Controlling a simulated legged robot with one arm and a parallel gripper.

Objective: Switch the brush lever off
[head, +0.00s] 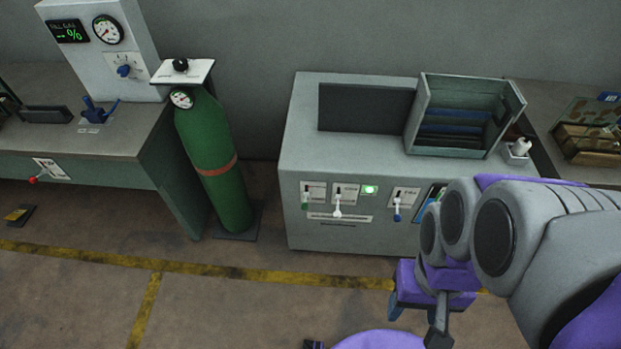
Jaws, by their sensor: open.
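A grey machine cabinet (305,235) stands right of centre. The labels are too small to read, so I cannot tell which is the brush lever. A small green lamp (370,190) glows between the white and blue levers. My gripper (417,325) is open and seems empty, pointing down in front of the cabinet, apart from the levers. My arm hides the right part of the panel.
A grey open box with a hinged-looking frame (427,110) sits on the cabinet top. A green gas cylinder (215,165) stands to the left, beside a workbench (95,140).

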